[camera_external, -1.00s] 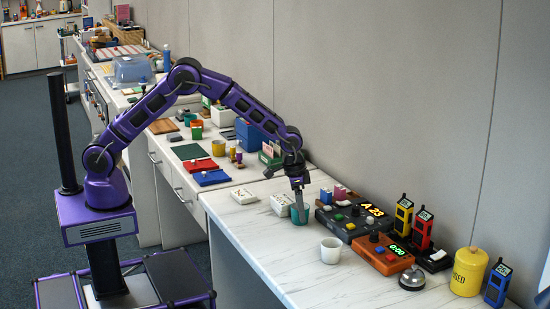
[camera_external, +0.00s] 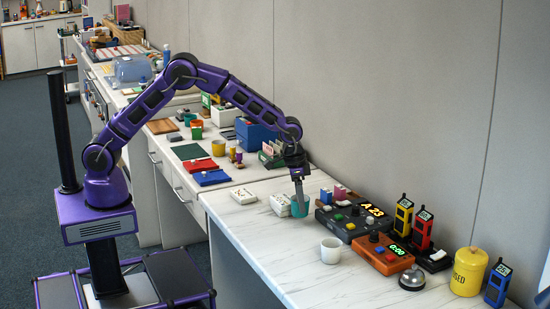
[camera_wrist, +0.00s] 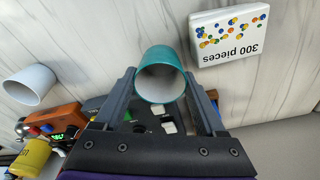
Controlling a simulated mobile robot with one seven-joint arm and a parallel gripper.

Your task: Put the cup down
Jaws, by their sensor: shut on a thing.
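A teal cup (camera_external: 301,207) is between the fingers of my gripper (camera_external: 298,198), which is shut on it. In the wrist view the teal cup (camera_wrist: 161,82) shows its open rim toward the camera, with a finger on each side. The cup seems a little above the white marble-patterned counter (camera_external: 262,241); the gap under it is hard to judge. A white cup (camera_external: 331,251) stands on the counter in front of it, apart; it also shows at the left of the wrist view (camera_wrist: 30,85).
A dark button panel (camera_external: 350,220), an orange timer box (camera_external: 384,254) and a bell (camera_external: 412,280) stand right. The counter's front left is clear.

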